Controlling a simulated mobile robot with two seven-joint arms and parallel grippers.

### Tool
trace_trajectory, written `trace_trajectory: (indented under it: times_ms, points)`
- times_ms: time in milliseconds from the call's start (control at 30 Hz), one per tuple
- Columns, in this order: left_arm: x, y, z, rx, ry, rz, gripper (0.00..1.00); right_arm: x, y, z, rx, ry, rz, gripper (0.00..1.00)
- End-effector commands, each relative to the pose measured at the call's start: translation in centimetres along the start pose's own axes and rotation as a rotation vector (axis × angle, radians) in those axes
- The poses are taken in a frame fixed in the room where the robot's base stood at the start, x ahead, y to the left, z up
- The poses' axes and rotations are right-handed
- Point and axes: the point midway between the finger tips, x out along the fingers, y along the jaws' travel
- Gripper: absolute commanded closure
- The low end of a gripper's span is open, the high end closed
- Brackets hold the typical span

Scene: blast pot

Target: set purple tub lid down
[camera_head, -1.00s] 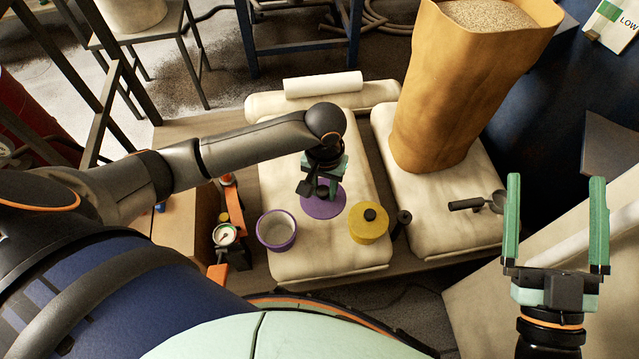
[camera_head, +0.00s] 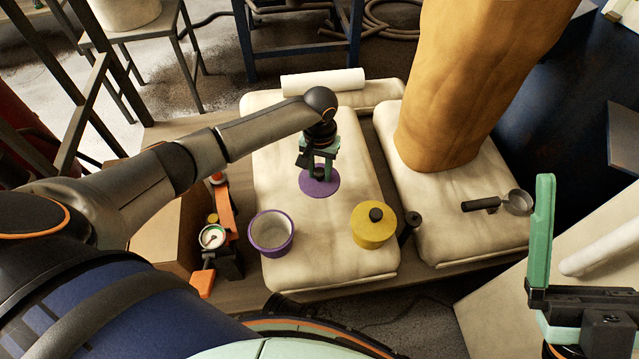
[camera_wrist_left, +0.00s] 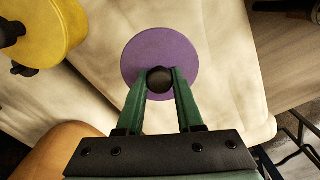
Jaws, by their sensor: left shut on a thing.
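The purple tub lid (camera_head: 312,188) is a flat purple disc with a dark round knob (camera_wrist_left: 159,80). My left gripper (camera_head: 319,174) is shut on the knob from above, its green fingers on both sides of it in the left wrist view (camera_wrist_left: 160,88). The lid is level, at or just over the pale left cushion (camera_head: 345,222); I cannot tell whether it touches. The open purple tub (camera_head: 271,247) stands nearer me, to the lid's left, with pale contents. My right gripper (camera_head: 541,230) is at the right edge, one finger visible, spread wide; the other is out of frame.
A yellow lidded pot (camera_head: 372,232) stands right of the tub, also in the left wrist view (camera_wrist_left: 42,38). A scoop (camera_head: 516,203) lies on the right cushion, before a tall orange-brown sack (camera_head: 462,90). A white roll (camera_head: 323,82) lies behind. A gauge (camera_head: 212,237) stands left.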

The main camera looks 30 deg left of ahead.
Motion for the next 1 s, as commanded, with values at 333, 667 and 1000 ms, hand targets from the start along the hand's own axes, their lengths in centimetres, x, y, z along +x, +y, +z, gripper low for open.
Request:
trace_trajectory:
  times_ms: [333,667,1000]
  points:
    - [2.7,-0.6,-2.1,0.0,0.002,0.001,1.0,-1.6,-1.0,1.8,0.01,-0.013,-0.009,0.0]
    - [5.8,-0.7,-2.2,0.001,0.003,0.001,1.0,-2.7,-1.8,3.0,-0.003,-0.024,-0.019,0.0]
    - [6.0,-0.7,-2.2,0.001,0.002,0.002,0.59,-2.6,-1.7,3.0,-0.001,-0.024,-0.015,0.0]
